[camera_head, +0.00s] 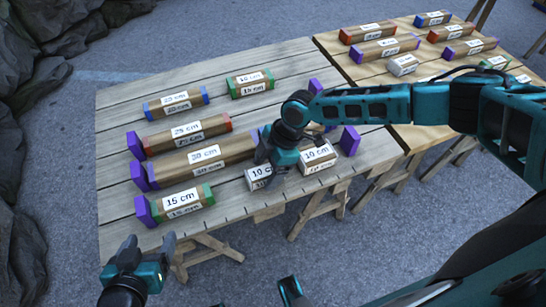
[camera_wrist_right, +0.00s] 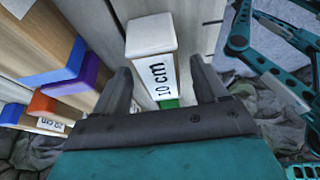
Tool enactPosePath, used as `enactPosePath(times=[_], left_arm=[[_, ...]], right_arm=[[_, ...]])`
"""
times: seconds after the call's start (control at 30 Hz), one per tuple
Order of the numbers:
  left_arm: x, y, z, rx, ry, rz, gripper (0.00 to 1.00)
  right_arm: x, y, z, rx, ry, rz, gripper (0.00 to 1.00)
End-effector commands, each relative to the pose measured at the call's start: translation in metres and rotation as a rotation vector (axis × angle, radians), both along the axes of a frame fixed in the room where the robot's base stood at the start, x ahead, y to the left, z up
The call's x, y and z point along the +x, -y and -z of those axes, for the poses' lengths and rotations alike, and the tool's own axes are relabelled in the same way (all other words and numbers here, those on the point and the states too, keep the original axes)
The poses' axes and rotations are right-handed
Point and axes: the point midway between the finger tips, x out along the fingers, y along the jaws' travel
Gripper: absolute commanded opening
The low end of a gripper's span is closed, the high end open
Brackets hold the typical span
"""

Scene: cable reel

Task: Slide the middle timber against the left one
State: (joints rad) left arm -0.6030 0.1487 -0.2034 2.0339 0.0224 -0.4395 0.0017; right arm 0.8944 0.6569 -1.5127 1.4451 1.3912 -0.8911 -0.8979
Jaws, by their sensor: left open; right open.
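In the head view a front row holds three timbers: a green-ended 15 cm timber (camera_head: 182,204) at left, a white-ended 10 cm timber (camera_head: 259,178) in the middle and another 10 cm timber (camera_head: 319,157) at right. A bare gap separates the left and middle timbers. My right gripper (camera_head: 274,160) is low over the middle timber and hides part of it and of the space to its right. In the right wrist view a 10 cm timber (camera_wrist_right: 151,36) lies between its spread fingers (camera_wrist_right: 160,75). My left gripper (camera_head: 140,262) is open and empty off the table's front edge.
Purple blocks stand at the front row's left end (camera_head: 142,207) and right end (camera_head: 350,140). Behind lie a long purple-ended timber (camera_head: 190,164), a red-ended one (camera_head: 187,133) and others on the plank table (camera_head: 115,100). A second table (camera_head: 375,80) holds several timbers.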

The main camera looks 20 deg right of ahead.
Motion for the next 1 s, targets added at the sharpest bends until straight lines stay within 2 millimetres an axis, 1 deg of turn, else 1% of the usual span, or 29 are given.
enactPosePath(times=[0.03, 0.17, 0.47, 1.0], left_arm=[[0.0006, 0.0010, 0.0000, -0.001, 0.002, 0.002, 0.77], [0.0015, 0.0016, -0.0011, -0.003, 0.005, 0.004, 0.77], [0.0020, 0.0010, -0.0012, -0.001, 0.005, 0.004, 0.77], [0.0021, -0.0015, 0.0002, 0.002, 0.005, -0.001, 0.77]], right_arm=[[-0.0003, -0.0019, 0.0045, 0.000, -0.001, 0.000, 0.72], [-0.0003, -0.0039, 0.0092, 0.000, 0.000, 0.000, 0.72], [-0.0003, -0.0039, 0.0095, 0.000, 0.000, 0.000, 0.71], [-0.0002, -0.0038, 0.0092, 0.000, 0.000, 0.000, 0.20]])
